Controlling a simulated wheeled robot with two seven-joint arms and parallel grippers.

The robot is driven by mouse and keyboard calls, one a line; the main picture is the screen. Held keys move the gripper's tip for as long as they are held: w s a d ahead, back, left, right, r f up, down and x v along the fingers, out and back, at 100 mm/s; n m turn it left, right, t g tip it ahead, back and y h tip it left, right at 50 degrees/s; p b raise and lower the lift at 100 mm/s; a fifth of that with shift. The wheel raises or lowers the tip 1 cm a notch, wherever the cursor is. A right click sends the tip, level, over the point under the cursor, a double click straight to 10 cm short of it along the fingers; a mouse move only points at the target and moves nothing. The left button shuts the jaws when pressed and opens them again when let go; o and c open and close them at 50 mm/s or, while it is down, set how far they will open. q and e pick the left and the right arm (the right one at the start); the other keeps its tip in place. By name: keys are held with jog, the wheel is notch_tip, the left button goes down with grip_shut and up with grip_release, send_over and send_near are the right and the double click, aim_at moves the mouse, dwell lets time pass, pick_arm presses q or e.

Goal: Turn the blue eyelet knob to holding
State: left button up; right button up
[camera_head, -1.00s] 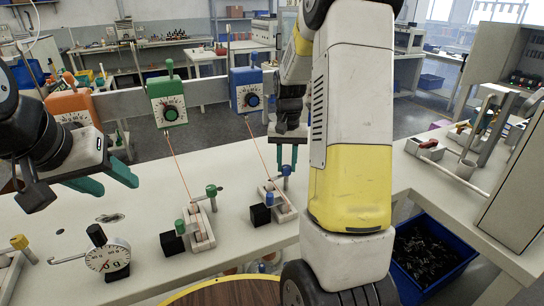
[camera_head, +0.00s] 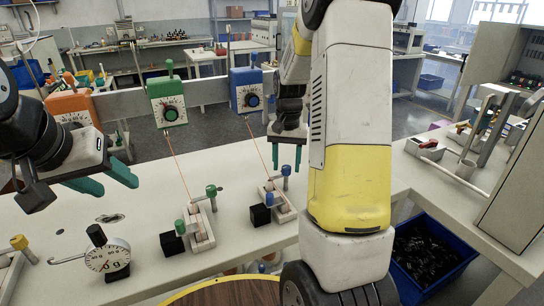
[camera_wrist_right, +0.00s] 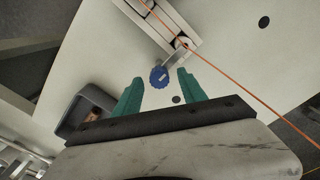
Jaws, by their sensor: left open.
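The blue eyelet knob (camera_head: 286,170) stands on the white bench at the right-hand fixture, where an orange line comes down from the blue dial box (camera_head: 246,90). My right gripper (camera_head: 286,158) is open and points down at the knob. In the right wrist view the knob (camera_wrist_right: 159,76) appears between the two teal fingertips, with a gap on each side; I cannot tell how deep it sits between them. A pale fixture (camera_wrist_right: 170,28) lies just beyond it. My left gripper (camera_head: 107,183) is open and empty above the left of the bench.
A green knob (camera_head: 211,190) stands at the neighbouring fixture, with its line to the green dial box (camera_head: 167,101). A white dial gauge (camera_head: 107,256) and a yellow knob (camera_head: 19,242) are at front left. A blue bin (camera_head: 430,250) is below the bench at right.

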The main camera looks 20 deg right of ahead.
aim_at(286, 168)
jog(key=shift+r, duration=0.1)
notch_tip(286, 168, up, 8)
jog(key=shift+f, duration=0.2)
dwell(0.3)
jog(key=shift+s+a+r, duration=0.2)
jog(key=shift+s+r, duration=0.05)
jog(key=shift+r, duration=0.05)
jog(key=s+a+r+n+t+y, duration=0.1)
jog(key=s+a+r+n+t, duration=0.2)
jog(key=s, duration=0.7)
jog(key=s+a+r+n+t+y, duration=0.1)
jog(key=s+a+r+n+t, duration=0.2)
jog(key=s+a+r, duration=0.2)
jog(key=s+a, duration=0.3)
jog(key=s, duration=0.2)
jog(key=shift+s+r, duration=0.25)
jog(key=shift+r, duration=0.05)
dwell(0.5)
